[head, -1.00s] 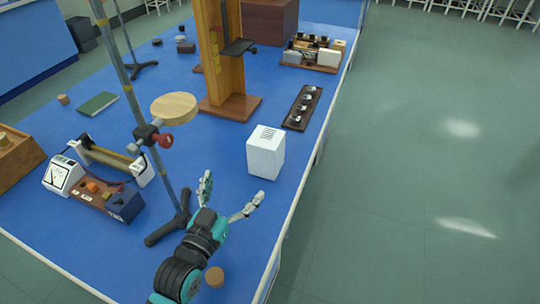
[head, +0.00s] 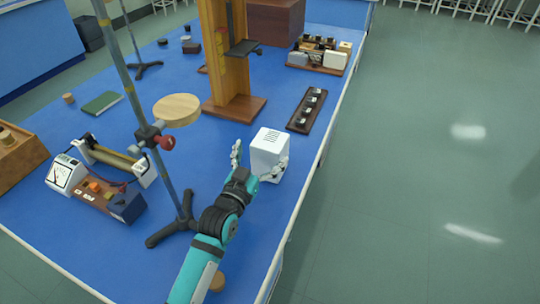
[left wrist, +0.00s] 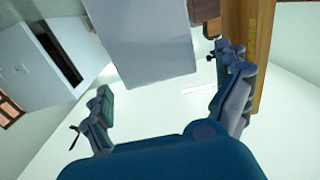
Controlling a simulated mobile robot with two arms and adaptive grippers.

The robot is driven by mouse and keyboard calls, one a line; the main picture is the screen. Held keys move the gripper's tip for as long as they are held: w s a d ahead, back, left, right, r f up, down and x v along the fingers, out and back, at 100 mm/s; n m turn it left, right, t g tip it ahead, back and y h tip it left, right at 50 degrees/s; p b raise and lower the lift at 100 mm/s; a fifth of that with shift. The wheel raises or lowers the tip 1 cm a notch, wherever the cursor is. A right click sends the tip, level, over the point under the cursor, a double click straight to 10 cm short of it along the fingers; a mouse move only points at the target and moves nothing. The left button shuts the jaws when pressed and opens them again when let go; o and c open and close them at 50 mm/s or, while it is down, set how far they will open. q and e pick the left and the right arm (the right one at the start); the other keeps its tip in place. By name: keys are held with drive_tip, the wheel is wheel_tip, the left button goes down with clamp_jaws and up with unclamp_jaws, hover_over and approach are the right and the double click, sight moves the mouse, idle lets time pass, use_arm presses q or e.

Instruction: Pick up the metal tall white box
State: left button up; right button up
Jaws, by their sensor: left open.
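The tall white box (head: 268,153) stands upright on the blue bench, near its right edge, with dark slots on its top. My left gripper (head: 257,160) is open at the box's near side. One finger is to the left of the box and the other overlaps its lower right in the picture. In the left wrist view, a plain grey-white face of the box (left wrist: 145,35) shows at the top, beyond and between the open fingers of my left gripper (left wrist: 165,100). I cannot tell whether the fingers touch it. My right gripper is out of view.
A metal stand with a round wooden plate (head: 176,110) rises left of my arm. A wooden column (head: 228,60) and a dark strip with knobs (head: 307,110) stand behind the box. A meter (head: 66,174) sits at left. The bench's right edge is close.

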sight(276, 131)
use_arm(q)
drive_tip(key=x, duration=0.5)
drive_tip(key=shift+s, duration=0.1)
drive_tip(key=c, duration=1.5)
drive_tip(key=shift+r, duration=0.15)
